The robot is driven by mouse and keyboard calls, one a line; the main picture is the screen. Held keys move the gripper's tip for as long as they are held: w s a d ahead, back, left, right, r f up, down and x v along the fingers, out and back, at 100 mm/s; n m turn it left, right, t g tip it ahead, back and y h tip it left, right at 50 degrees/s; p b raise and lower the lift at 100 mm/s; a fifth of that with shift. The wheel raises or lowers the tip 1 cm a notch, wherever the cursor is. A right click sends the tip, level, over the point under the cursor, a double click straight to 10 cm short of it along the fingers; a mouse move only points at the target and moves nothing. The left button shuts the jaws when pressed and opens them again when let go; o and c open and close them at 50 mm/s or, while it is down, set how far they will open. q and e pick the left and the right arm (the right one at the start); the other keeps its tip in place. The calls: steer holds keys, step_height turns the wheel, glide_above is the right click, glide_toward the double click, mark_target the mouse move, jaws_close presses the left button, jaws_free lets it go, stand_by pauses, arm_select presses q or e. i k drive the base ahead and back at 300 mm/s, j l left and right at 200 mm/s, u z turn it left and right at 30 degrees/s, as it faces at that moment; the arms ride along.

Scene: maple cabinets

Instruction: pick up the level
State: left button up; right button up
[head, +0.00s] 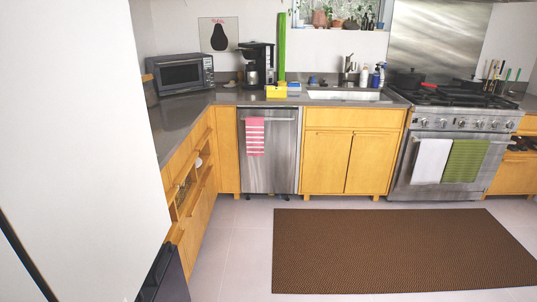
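A tall, narrow, bright green bar (282,47), which looks like the level, stands upright on the grey counter at the back, just right of the coffee maker. Its lower end is close behind a small yellow object (276,91) and a blue-and-yellow one (294,87). I cannot tell whether it leans on the wall. Neither of my grippers is in view.
The coffee maker (259,64) and a microwave (180,73) are left of the bar; the sink (343,95) is right. A stove (452,145) stands far right. A brown rug (400,250) covers open floor. A large white surface (70,140) blocks the left.

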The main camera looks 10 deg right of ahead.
mark_target(272, 92)
steer(key=i+z, duration=0.3)
steer(key=i, duration=4.3)
